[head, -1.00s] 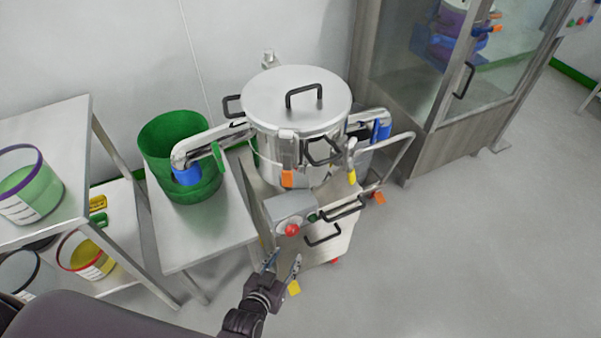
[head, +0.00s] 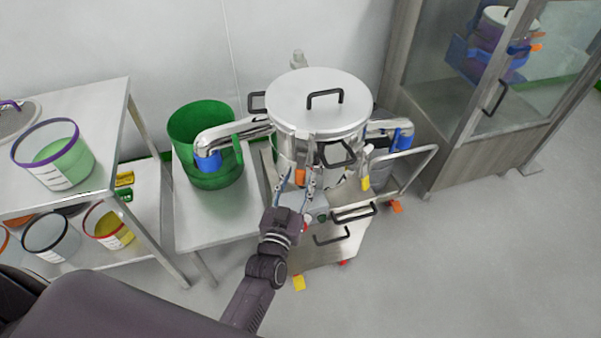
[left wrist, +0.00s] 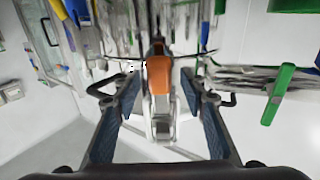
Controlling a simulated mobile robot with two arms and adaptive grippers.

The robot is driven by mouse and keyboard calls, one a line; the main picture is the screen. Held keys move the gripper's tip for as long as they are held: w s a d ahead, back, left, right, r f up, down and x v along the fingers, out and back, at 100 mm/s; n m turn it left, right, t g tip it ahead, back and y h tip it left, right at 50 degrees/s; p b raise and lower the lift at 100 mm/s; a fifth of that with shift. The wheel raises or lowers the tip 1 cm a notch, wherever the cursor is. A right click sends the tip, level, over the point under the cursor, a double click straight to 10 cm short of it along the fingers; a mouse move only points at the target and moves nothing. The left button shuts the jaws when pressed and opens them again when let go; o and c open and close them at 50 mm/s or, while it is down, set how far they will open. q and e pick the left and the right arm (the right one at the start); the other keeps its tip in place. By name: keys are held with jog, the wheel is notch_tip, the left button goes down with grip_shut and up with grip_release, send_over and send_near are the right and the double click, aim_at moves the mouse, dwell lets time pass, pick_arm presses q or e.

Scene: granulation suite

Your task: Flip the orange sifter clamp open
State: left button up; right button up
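The orange sifter clamp (head: 300,176) is on the front of the steel sifter (head: 288,150), below its lid. In the left wrist view the clamp (left wrist: 159,76) sits between my finger pads, a little beyond their tips, with clear space on both sides. My left gripper (head: 296,180) is open and in front of the clamp, one finger on each side of it; I see no contact. It also shows in the left wrist view (left wrist: 160,100). The control box below the clamp is partly hidden by my gripper. My right gripper is not in view.
A green bin (head: 205,172) stands on the steel table left of the sifter. A shelf with tubs (head: 62,172) is further left. A glass-door cabinet (head: 450,90) stands right. Blue-ended spouts (head: 208,160) stick out at the sifter's sides. Floor at right is clear.

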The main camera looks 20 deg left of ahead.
pick_arm(q)
jog(key=shift+w, duration=0.9)
jog(key=shift+c, duration=0.2)
grip_shut()
